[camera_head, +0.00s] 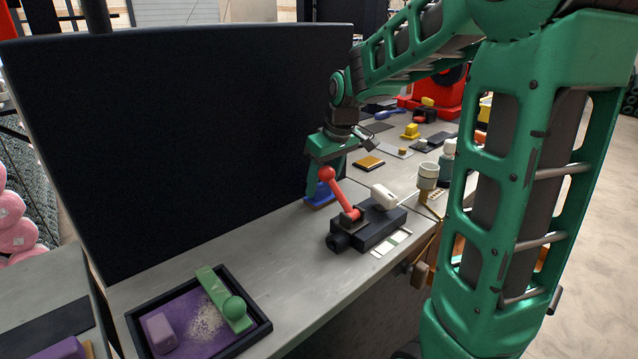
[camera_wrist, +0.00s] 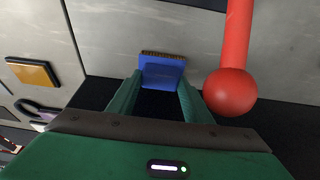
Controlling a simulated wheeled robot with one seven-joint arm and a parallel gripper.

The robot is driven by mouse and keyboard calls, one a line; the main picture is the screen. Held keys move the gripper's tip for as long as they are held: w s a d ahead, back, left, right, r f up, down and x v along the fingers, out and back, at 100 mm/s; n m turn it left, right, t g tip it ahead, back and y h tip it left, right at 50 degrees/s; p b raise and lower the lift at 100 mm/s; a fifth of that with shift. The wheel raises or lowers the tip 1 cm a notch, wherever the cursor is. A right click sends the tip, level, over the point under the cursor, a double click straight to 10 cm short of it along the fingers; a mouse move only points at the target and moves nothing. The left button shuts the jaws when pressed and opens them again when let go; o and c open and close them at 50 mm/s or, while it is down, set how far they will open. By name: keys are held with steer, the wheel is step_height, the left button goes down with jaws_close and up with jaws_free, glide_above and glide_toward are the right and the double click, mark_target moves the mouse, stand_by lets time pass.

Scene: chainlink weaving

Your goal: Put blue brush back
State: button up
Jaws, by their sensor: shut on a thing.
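The blue brush (camera_wrist: 162,72) is between the two green fingers of my gripper (camera_wrist: 161,88) in the wrist view, with a brown bristle edge on its far side. My gripper is shut on it. In the head view my gripper (camera_head: 320,180) points down at the bench, behind the red lever, and the blue brush (camera_head: 319,194) shows low between its fingers, at or just above the bench top. I cannot tell whether the brush touches the bench.
A red ball-ended lever (camera_head: 341,192) on a black device (camera_head: 368,230) stands close to my gripper's right. A large black panel (camera_head: 180,130) rises behind the bench. A black tray (camera_head: 262,325) holds a purple block (camera_head: 159,333) and a green tool (camera_head: 222,298). The bench (camera_head: 275,250) between is clear.

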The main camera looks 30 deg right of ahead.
steer(key=shift+f, duration=0.15)
steer(key=o, duration=1.1)
